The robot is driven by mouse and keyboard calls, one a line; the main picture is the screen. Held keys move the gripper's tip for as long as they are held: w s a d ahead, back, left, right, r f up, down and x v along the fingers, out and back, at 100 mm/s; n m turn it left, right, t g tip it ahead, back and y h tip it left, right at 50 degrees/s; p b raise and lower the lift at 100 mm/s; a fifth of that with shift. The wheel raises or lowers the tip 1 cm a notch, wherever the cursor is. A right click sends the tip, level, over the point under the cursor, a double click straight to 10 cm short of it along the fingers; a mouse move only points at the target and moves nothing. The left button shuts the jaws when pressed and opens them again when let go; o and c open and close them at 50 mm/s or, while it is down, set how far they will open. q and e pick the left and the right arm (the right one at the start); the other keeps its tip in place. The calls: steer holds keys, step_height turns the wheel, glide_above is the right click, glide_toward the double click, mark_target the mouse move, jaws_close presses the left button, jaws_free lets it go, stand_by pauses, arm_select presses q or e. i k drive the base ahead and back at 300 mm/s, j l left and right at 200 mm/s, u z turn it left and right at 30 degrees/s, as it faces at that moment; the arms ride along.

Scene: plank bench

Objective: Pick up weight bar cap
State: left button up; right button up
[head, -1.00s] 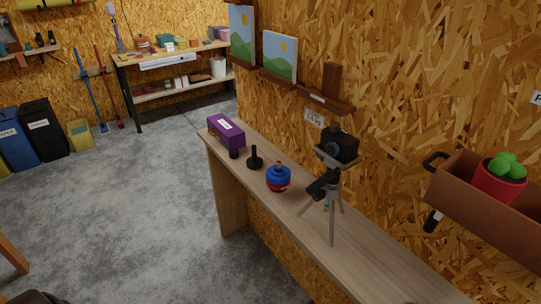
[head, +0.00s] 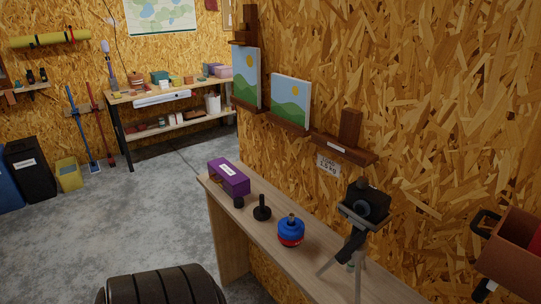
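On the narrow wooden bench (head: 330,283) stand two small black items. One is a round base with an upright post (head: 262,209), the other a small dark knob-like piece (head: 239,202) by the purple box (head: 229,177). I cannot tell for sure which of them is the weight bar cap. Both rest on the bench top, apart from each other. Neither of my grippers shows in the head view.
To their right stand a blue and red canister (head: 291,231) and a camera on a tripod (head: 363,205). A wall shelf (head: 345,149) with pictures hangs above the bench. A brown crate (head: 512,258) is at the right. Grey floor (head: 140,215) lies open to the left.

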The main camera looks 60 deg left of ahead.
mark_target(238, 202)
steer(key=j+z, duration=0.15)
steer(key=j, duration=0.3)
steer(key=k+j+z, duration=0.15)
steer(key=j, duration=0.3)
steer(key=k+j+z, duration=0.15)
steer(key=j, duration=0.3)
steer(key=k+j+z, duration=0.15)
steer(key=j, duration=0.25)
steer(key=k+j+z, duration=0.1)
steer(key=j, duration=0.35)
steer(key=k+j+z, duration=0.15)
steer(key=j, duration=0.25)
